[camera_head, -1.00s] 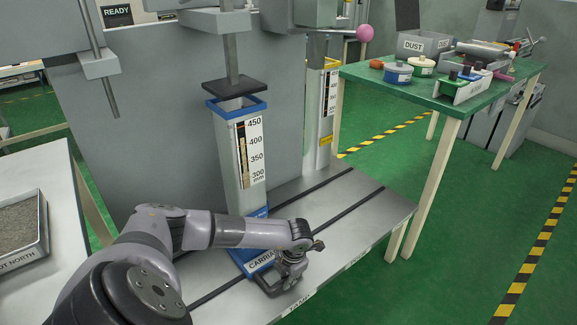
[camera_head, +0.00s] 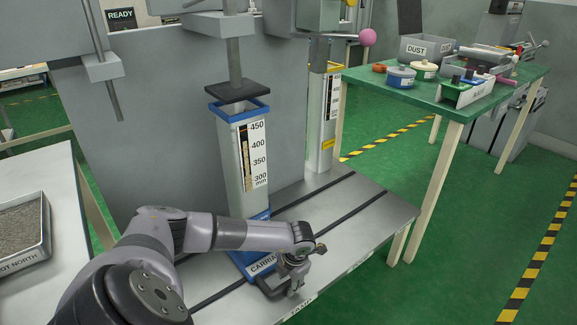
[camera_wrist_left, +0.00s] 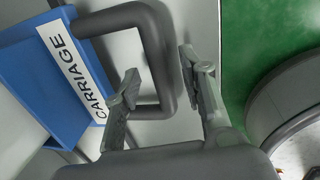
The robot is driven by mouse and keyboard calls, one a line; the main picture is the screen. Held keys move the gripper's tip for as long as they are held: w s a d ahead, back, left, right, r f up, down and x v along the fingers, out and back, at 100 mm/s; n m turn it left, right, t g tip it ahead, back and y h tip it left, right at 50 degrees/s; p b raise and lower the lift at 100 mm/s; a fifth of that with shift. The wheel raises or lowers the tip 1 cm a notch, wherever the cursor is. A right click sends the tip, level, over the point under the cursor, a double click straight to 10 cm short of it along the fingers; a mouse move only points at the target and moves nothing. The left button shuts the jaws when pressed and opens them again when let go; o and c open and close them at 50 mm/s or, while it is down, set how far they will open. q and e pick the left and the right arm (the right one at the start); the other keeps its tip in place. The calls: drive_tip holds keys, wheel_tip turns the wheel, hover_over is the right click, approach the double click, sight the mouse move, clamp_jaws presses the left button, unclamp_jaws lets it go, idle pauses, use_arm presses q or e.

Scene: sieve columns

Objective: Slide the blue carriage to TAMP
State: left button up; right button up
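The blue carriage (camera_head: 247,267) sits on the grey bench under a tall column (camera_head: 243,165) with a blue rim and a millimetre scale. Its dark U-shaped handle (camera_head: 270,292) points toward the bench's front edge. A TAMP label (camera_head: 302,306) is on that edge, close to the handle. My left gripper (camera_head: 293,288) is down at the handle. In the left wrist view, its two fingers (camera_wrist_left: 160,80) stand apart on either side of the handle's outer bar (camera_wrist_left: 162,45). The right finger looks close to the bar; contact is unclear. My right gripper is not in view.
A dark plate (camera_head: 237,90) on a rod hangs just above the column. Dark rails (camera_head: 335,220) run along the bench (camera_head: 375,225), clear to the right. A second column (camera_head: 324,120) stands behind. A green table (camera_head: 450,105) with jars is at right, a sand tray (camera_head: 45,250) at left.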

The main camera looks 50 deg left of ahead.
use_arm(q)
wheel_tip(320, 180, up, 12)
drive_tip(key=d, duration=0.2)
drive_tip(key=shift+f, duration=0.25)
idle(0.4)
